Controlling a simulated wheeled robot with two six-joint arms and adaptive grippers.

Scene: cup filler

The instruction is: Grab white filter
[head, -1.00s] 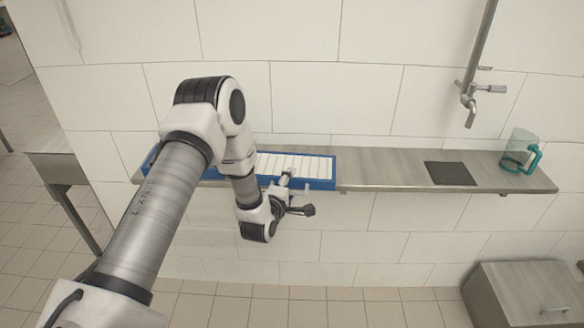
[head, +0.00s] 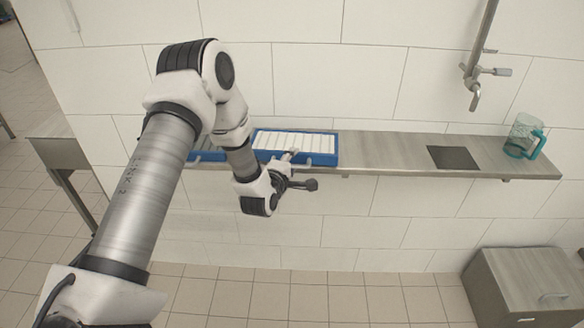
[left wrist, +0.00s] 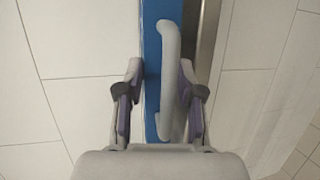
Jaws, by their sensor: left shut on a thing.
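The white filter (head: 315,137) is a blue-framed unit with white slats on the wall shelf, left of the middle in the head view. In the left wrist view its blue frame (left wrist: 151,45) runs up the middle, with a pale curved handle (left wrist: 171,65) along it. My left gripper (head: 294,155) is at the filter's front edge. In the left wrist view my left gripper (left wrist: 160,98) has a finger on each side of the handle, shut on it. The exact finger contact is hard to see. My right gripper is not in view.
A second blue-framed unit (head: 212,155) is left of the white filter, partly behind my arm. The shelf (head: 385,152) is clear to the right, up to a dark square (head: 452,158). A tap (head: 474,95) and a teal-handled jug (head: 523,138) are farther right.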

